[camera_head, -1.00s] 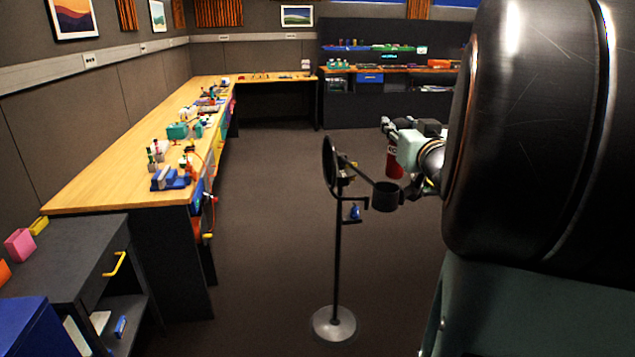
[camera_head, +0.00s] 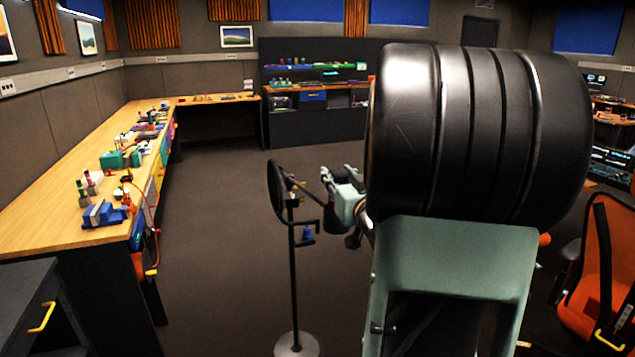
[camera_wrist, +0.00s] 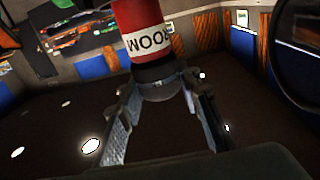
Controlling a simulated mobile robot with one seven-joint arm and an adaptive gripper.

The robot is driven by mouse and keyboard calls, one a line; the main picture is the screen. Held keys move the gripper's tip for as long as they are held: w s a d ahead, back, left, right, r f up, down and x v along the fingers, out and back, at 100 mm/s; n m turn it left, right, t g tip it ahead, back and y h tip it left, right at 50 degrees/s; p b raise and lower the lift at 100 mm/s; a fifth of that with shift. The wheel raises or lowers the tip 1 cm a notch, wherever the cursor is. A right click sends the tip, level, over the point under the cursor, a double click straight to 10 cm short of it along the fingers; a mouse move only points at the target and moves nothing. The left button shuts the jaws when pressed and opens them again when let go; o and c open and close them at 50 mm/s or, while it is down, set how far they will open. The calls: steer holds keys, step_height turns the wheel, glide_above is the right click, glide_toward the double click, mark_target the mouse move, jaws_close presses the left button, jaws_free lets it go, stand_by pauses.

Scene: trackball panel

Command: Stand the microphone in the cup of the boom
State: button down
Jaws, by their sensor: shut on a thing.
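My gripper (camera_wrist: 160,115) is shut on the microphone (camera_wrist: 140,18), a red cylinder with a white label reading "ROOM" and a dark grey end. The fingers grip the grey end; the red body runs out of the wrist view at the top. In the head view my gripper (camera_head: 332,184) is beside the boom stand (camera_head: 293,265), close to the dark cup (camera_head: 337,224) at the end of its boom. The microphone does not show in the head view now, so I cannot tell whether it is above, beside or inside the cup.
A round black pop filter (camera_head: 277,190) is on the stand just left of my gripper; its rim (camera_wrist: 288,50) shows in the wrist view. A small blue item (camera_head: 307,236) hangs below the boom. A wooden bench (camera_head: 60,205) lies left, an orange chair (camera_head: 600,265) right. Open floor surrounds the stand.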

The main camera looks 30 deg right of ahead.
steer(key=shift+f, duration=0.6)
steer(key=shift+f, duration=0.15)
steer(key=c, duration=1.4)
jaws_free()
